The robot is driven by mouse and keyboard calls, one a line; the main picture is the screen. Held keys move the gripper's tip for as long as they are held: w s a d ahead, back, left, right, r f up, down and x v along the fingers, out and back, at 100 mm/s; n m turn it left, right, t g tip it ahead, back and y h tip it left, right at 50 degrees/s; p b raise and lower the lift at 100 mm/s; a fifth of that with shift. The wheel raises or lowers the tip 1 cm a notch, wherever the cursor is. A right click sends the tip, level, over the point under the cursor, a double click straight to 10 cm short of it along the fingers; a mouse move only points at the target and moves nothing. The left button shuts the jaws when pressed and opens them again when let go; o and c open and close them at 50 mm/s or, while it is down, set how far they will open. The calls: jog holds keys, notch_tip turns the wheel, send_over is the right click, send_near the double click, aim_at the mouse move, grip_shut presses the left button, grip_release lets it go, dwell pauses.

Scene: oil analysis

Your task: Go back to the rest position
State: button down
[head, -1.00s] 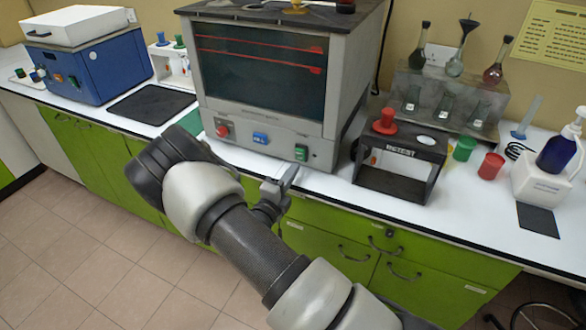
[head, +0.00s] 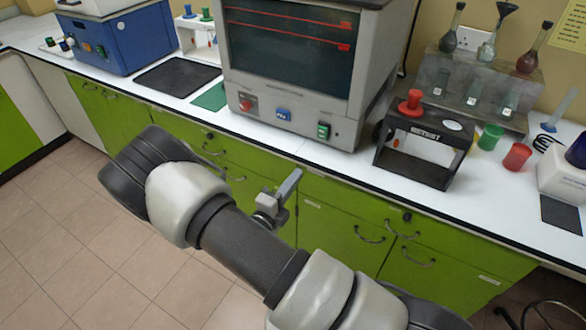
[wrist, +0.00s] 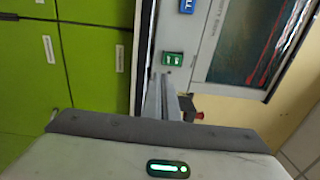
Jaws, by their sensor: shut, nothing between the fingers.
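My gripper (head: 288,186) is shut and empty. In the head view it hangs in front of the green cabinet doors, below the front edge of the white bench (head: 330,157), apart from everything. Part of it is hidden behind my own forearm. In the wrist view my gripper's fingers (wrist: 172,100) point up the picture, with the bench edge and the grey oven-like machine (wrist: 215,40) beyond them. The same machine (head: 290,100) stands on the bench in the head view, with a dark window and red lines.
A black stand (head: 420,150) with a red knob stands right of the machine, near the red cup (head: 516,156) and green cup (head: 490,137). A blue machine (head: 110,40) is at the left. Green cabinets (head: 340,225) line the bench front. The tiled floor (head: 60,230) is clear at left.

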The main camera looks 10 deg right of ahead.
jog(key=s+d+r+m+g+p, duration=0.2)
jog(key=s+d+r+m+g, duration=0.5)
jog(key=r+m, duration=0.45)
jog(key=s+d+r+m+g+p, duration=0.2)
jog(key=s+d+r+m+g, duration=0.55)
jog(key=m, duration=0.75)
jog(key=s+a+r+m+t+y+p, duration=0.2)
jog(key=s+a+r+m+y, duration=0.2)
jog(key=r+m, duration=0.4)
jog(key=s+a+r+m+t+y+p, duration=0.2)
jog(key=r+m+y, duration=0.5)
jog(key=m, duration=0.5)
jog(key=s+a+r+t, duration=0.1)
jog(key=s+a+r, duration=0.1)
jog(key=s, duration=0.1)
jog(key=shift+s, duration=0.4)
jog(key=c, duration=2.5)
grip_release()
jog(key=shift+a+t, duration=0.1)
jog(key=shift+t, duration=0.15)
